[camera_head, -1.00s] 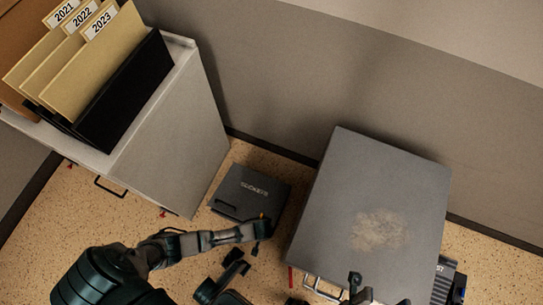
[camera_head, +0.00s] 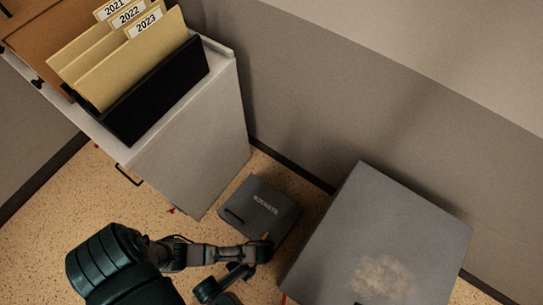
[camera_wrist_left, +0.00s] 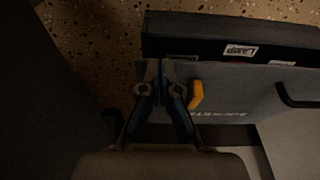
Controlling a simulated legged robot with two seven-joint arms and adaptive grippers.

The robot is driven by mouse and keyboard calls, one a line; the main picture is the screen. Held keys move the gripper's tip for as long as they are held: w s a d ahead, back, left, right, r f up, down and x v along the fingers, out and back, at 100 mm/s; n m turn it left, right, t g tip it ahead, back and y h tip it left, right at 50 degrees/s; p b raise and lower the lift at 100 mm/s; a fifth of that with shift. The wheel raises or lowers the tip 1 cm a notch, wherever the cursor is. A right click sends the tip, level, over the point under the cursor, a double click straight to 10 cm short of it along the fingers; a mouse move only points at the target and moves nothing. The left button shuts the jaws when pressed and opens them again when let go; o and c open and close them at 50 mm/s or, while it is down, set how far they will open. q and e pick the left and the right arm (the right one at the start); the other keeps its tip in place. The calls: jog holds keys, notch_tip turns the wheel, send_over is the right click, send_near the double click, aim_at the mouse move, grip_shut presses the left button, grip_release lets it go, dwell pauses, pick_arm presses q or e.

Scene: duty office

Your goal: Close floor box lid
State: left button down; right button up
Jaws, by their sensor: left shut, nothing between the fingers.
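The floor box (camera_head: 259,208) is a dark grey box with pale lettering on its lid. It stands on the floor between two cabinets in the head view. The left wrist view shows its grey lid (camera_wrist_left: 240,90) with a yellow latch (camera_wrist_left: 196,95) and a dark handle, and a black side (camera_wrist_left: 220,35) with a white label. I cannot tell whether the lid is fully down. My left gripper (camera_wrist_left: 160,70) is shut and empty at the lid's edge, beside the latch. In the head view it is at the box's near corner. Only a dark tip of my right gripper (camera_head: 358,302) shows.
A pale cabinet (camera_head: 195,145) with upright folders (camera_head: 140,55) stands left of the box. A grey cabinet (camera_head: 385,235) with a worn patch stands close on its right. A wall (camera_head: 340,90) is behind. Open speckled floor (camera_head: 110,190) lies at the left.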

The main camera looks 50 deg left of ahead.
pick_arm(q)
jog(key=f+b, duration=0.1)
jog(key=s+f, duration=0.1)
jog(key=f, duration=0.1)
jog(key=f+b, duration=0.1)
jog(key=f, duration=0.1)
jog(key=shift+s+d+f+b, duration=0.15)
jog(key=shift+s+f+b, duration=0.1)
jog(key=shift+s+b, duration=0.05)
jog(key=shift+w, duration=0.1)
